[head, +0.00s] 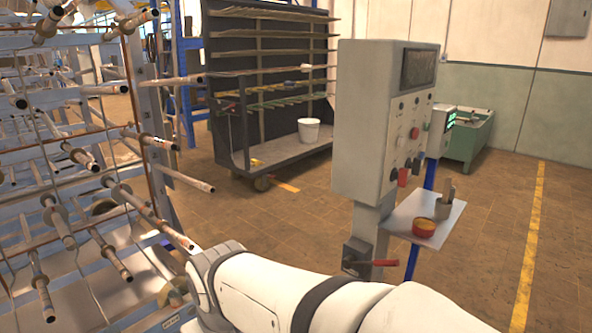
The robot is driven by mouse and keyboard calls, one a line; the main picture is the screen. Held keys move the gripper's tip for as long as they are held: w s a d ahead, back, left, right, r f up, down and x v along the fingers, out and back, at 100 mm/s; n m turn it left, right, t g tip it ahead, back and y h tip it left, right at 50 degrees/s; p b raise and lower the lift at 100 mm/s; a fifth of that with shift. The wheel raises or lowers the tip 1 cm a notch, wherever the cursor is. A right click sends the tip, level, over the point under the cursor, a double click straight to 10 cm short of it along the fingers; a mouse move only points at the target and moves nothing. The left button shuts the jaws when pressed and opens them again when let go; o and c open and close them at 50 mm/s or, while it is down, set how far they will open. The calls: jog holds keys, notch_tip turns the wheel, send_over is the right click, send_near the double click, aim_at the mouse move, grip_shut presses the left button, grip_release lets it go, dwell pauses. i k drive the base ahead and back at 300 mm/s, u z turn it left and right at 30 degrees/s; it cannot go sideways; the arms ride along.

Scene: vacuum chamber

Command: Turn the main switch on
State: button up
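A grey control cabinet (364,122) stands on a post right of centre. Its right-facing panel has a dark screen (419,69), several small knobs and buttons, and a red button (414,133). A red switch piece (403,177) sits low on the panel. Lower down, a dark box (357,256) on the post carries a red lever handle (384,263) that points right, about level. I cannot tell which of these is the main switch, as no label is readable. My white arm crosses the bottom of the view; my gripper is not in view.
A small shelf (455,222) beside the post holds a red and yellow round container (424,228) and a grey cup (443,208). A rack with many protruding rods (95,160) fills the left. A dark wheeled shelf cart (285,160) stands behind. The floor at right is clear.

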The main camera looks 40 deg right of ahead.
aim_at(401, 176)
jog(key=z, duration=1.8)
jog(key=k, duration=0.45)
jog(key=z, duration=0.8)
jog(key=i, duration=1.35)
jog(key=u, duration=0.6)
